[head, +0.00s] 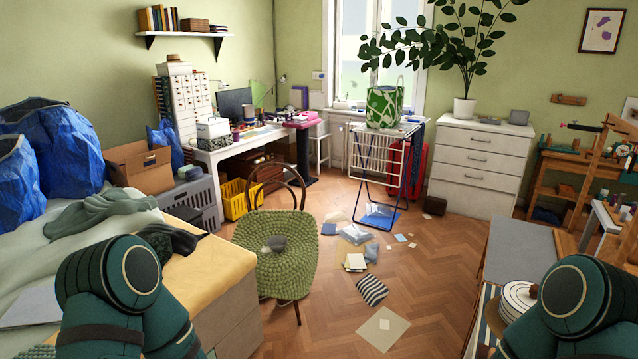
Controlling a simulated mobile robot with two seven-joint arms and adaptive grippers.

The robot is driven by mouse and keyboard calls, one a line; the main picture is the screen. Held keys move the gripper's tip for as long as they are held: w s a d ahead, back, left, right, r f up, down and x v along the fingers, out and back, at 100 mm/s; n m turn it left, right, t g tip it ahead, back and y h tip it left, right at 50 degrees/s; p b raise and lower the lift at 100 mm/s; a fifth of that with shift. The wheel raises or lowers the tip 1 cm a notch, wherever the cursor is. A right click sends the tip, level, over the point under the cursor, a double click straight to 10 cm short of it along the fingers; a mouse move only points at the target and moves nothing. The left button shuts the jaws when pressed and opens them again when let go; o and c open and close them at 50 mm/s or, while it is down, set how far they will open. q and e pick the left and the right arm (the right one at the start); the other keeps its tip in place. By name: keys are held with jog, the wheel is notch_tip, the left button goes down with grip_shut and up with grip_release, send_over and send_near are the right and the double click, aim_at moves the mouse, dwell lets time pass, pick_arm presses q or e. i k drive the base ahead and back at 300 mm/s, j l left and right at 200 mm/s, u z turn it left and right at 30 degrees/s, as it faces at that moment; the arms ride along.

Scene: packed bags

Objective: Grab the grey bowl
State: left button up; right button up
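I cannot pick out a grey bowl for certain. A small grey rounded object (276,243) lies on the green seat of the chair (280,275) in the middle of the room; it is too small to tell whether it is a bowl. A shallow dark dish-like thing (488,120) sits on the white dresser beside the plant pot. Parts of both my arms show at the bottom corners, but neither gripper is in view.
A bed (205,275) with blue bags stands left. Papers and a striped item (372,291) litter the floor right of the chair. A drying rack (378,160) stands behind, the white dresser (478,185) at back right. A grey-topped table (520,250) is front right.

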aim_at(276, 243)
jog(key=i+j, duration=0.4)
jog(key=i+j+u, duration=0.1)
jog(key=i+j, duration=0.3)
jog(key=i, duration=0.15)
jog(key=i+z, duration=0.4)
jog(key=i, duration=0.95)
jog(key=i+u, duration=0.45)
jog(key=i, duration=0.2)
jog(key=i+l+u, duration=0.25)
jog(key=i+u, duration=0.2)
jog(key=i, duration=0.15)
